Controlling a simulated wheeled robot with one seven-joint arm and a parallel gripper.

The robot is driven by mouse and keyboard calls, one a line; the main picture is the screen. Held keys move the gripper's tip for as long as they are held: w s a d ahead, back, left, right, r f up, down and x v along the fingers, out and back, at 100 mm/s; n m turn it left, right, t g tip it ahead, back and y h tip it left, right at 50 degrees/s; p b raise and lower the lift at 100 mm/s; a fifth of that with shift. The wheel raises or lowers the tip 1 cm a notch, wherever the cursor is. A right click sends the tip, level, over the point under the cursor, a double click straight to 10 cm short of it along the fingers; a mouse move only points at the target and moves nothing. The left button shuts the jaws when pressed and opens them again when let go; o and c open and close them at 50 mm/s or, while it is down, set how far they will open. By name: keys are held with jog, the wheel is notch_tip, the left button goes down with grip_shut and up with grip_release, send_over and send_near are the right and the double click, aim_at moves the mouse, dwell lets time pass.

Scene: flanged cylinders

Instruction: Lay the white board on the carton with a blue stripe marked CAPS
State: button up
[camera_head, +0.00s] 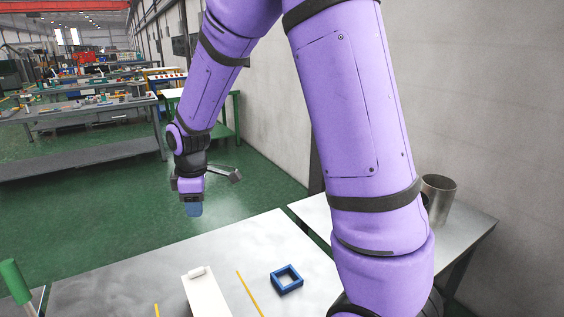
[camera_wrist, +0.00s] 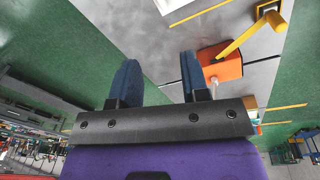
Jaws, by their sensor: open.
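A long white piece with a small raised white knob at its far end, likely the white board (camera_head: 205,295), lies on the grey table at the bottom of the head view, cut off by the frame edge. My gripper (camera_head: 193,209) hangs past the far left side of the table, above the green floor, apart from the white piece. In the wrist view its two blue fingers (camera_wrist: 158,78) stand apart with nothing between them. I cannot make out a carton with a blue stripe or the CAPS marking in either view.
A blue square frame (camera_head: 286,280) lies on the table right of the white piece. A metal cylinder (camera_head: 438,200) stands on the right-hand table. A green cylindrical thing (camera_head: 15,282) is at the left edge. The wrist view shows an orange block (camera_wrist: 222,62) and a yellow bent piece (camera_wrist: 250,37).

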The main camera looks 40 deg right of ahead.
jog(key=s+d+r+m+t, duration=0.25)
jog(key=s+r+m, duration=0.35)
jog(key=s+r, duration=0.65)
jog(key=s+d+r+m, duration=0.1)
jog(key=s+r+m, duration=0.2)
jog(key=s, duration=0.4)
jog(key=s+d+r+m+t, duration=0.1)
jog(key=s+r+m, duration=0.2)
jog(key=s, duration=0.4)
jog(key=shift+s+d+r, duration=0.15)
jog(key=shift+s, duration=0.05)
